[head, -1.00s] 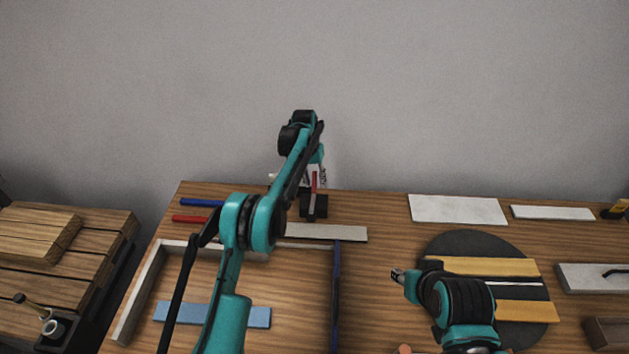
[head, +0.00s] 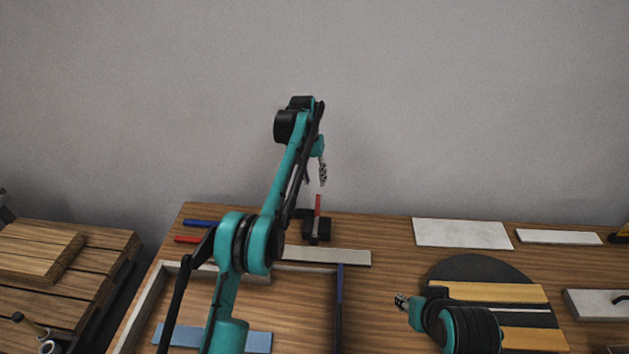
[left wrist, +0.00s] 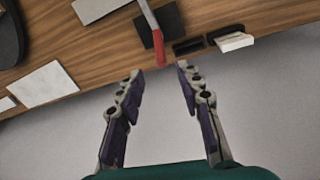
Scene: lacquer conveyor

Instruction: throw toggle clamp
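The toggle clamp has a black base (head: 312,229) and a red handle (head: 318,207), which stands up at the back edge of the bench. In the left wrist view the red handle (left wrist: 157,42) points toward the space between my fingertips, and the dark base (left wrist: 168,22) lies behind it. My left gripper (head: 318,174) is above the handle, apart from it. Its two fingers are spread and empty in the left wrist view (left wrist: 158,72). My right gripper (head: 402,301) is small at the left of the round dark disc; its finger opening is unclear.
A pale frame (head: 150,300) lies on the wooden bench at front left, with a grey strip (head: 330,256) beyond it. The dark disc (head: 475,267) bears yellow strips. White panels (head: 462,233) lie at the back right. A grey wall rises behind the bench.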

